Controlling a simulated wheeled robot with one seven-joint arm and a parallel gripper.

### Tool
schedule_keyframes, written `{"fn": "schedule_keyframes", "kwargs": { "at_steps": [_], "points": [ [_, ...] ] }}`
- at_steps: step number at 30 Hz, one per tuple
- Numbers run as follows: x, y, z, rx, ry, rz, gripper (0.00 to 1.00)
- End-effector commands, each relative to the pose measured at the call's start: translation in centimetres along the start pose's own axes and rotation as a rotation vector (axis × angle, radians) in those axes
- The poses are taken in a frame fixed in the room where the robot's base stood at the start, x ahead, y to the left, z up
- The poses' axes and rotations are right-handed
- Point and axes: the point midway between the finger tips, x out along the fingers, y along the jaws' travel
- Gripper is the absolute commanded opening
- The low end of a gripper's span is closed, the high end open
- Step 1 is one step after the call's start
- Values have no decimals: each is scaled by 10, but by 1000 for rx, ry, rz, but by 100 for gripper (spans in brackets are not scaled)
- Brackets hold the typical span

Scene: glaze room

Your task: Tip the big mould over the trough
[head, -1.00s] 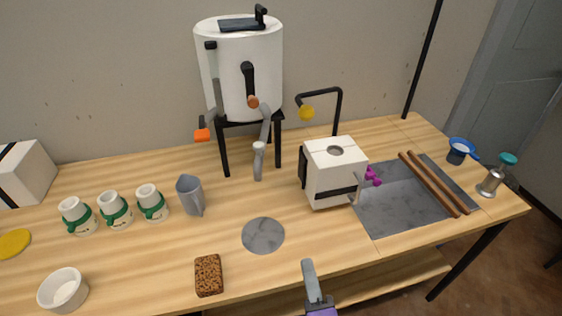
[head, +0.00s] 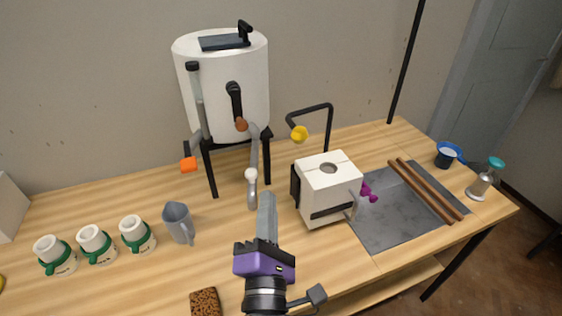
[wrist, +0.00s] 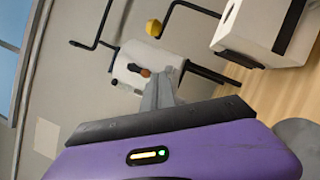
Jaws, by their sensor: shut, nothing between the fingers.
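The big mould (head: 326,190) is a white block with a round hole on top and a dark strap around it. It stands upright on the table, against the left side of the grey trough (head: 385,222). A purple knob (head: 366,192) sticks out on its right. Two brown rods (head: 425,190) lie across the trough. My gripper (head: 266,203) is shut and empty, left of and in front of the mould, apart from it. In the wrist view the mould (wrist: 262,28) is at the top right, beyond my shut fingers (wrist: 158,90).
A white tank (head: 228,88) on a black stand is at the back, with a grey spout reaching down. A grey jug (head: 178,222), several white moulds with green bands (head: 96,243) and a brown sponge (head: 205,303) are left. A strainer (head: 448,155) and shaker (head: 483,180) are right.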

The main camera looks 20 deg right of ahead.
Motion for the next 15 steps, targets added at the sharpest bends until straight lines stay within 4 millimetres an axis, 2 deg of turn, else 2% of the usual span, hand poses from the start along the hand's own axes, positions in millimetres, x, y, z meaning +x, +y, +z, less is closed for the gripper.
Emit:
{"fn": "schedule_keyframes", "kwargs": {
  "at_steps": [5,15],
  "points": [
    [20,2,2,0,-3,-1,0],
    [86,2,2,0,-3,-1,0]
  ]
}}
